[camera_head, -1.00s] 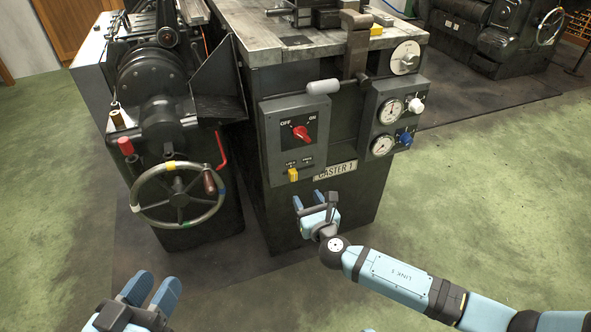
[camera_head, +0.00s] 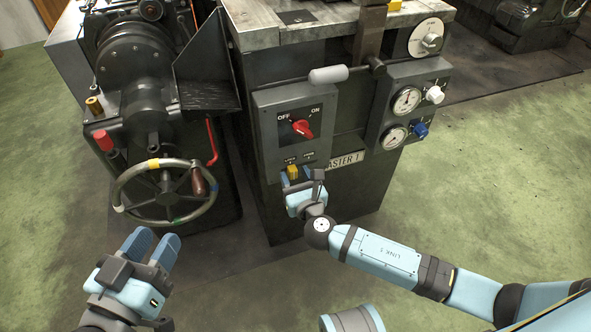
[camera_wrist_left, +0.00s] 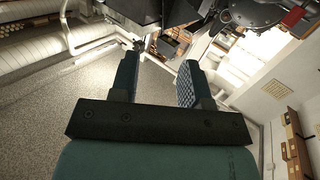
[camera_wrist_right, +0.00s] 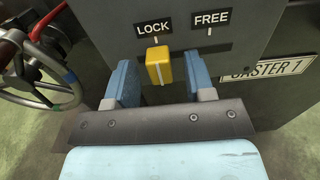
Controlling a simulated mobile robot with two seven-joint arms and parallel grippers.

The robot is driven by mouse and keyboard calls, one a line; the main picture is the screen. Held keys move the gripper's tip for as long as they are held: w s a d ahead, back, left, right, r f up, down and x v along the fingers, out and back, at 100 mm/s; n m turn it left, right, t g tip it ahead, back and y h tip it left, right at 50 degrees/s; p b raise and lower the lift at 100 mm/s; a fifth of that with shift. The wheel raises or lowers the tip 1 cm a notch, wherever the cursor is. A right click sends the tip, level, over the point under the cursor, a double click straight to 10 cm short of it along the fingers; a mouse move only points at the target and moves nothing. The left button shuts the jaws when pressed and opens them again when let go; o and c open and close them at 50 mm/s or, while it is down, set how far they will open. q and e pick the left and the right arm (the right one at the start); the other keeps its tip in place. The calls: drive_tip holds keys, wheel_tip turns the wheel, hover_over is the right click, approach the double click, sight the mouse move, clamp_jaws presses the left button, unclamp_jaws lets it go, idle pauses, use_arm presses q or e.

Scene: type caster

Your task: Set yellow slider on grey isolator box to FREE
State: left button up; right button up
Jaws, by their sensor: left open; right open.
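The grey isolator box (camera_head: 262,135) is on the front of the caster, with a red rotary switch (camera_head: 302,128) between OFF and ON marks. The yellow slider (camera_wrist_right: 158,66) sits under the LOCK label (camera_wrist_right: 153,28), at the left of its slot; the FREE label (camera_wrist_right: 211,19) is to its right. In the head view the slider (camera_head: 293,171) shows just above my right gripper. My right gripper (camera_wrist_right: 164,82) is open, its fingers on either side of the slider, the left finger closer to it; contact is unclear. My left gripper (camera_head: 152,247) is open and empty, low at the left.
A handwheel (camera_head: 165,192) and a red lever (camera_head: 212,142) stand left of the box. Gauges (camera_head: 406,100) with white and blue knobs are to its right. A grey-handled lever (camera_head: 328,75) hangs above the box. The green floor in front is clear.

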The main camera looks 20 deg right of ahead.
sight(310, 162)
use_arm(q)
drive_tip(key=shift+s, duration=0.1)
use_arm(e)
clamp_jaws()
drive_tip(key=d+p, duration=0.1)
drive_tip(key=d, duration=0.4)
drive_tip(key=shift+w+d+r+p, duration=0.1)
drive_tip(key=shift+d+r+p, duration=0.05)
drive_tip(key=shift+p, duration=0.25)
use_arm(q)
drive_tip(key=shift+s+d+f+n+g, duration=0.2)
drive_tip(key=shift+s+d+n+g, duration=0.1)
drive_tip(key=shift+s+n, duration=0.25)
use_arm(e)
drive_tip(key=shift+w, duration=0.1)
unclamp_jaws()
drive_tip(key=shift+d, duration=0.15)
use_arm(q)
drive_tip(key=shift+w+r, duration=0.2)
drive_tip(key=shift+r, duration=0.05)
drive_tip(key=shift+a, duration=0.1)
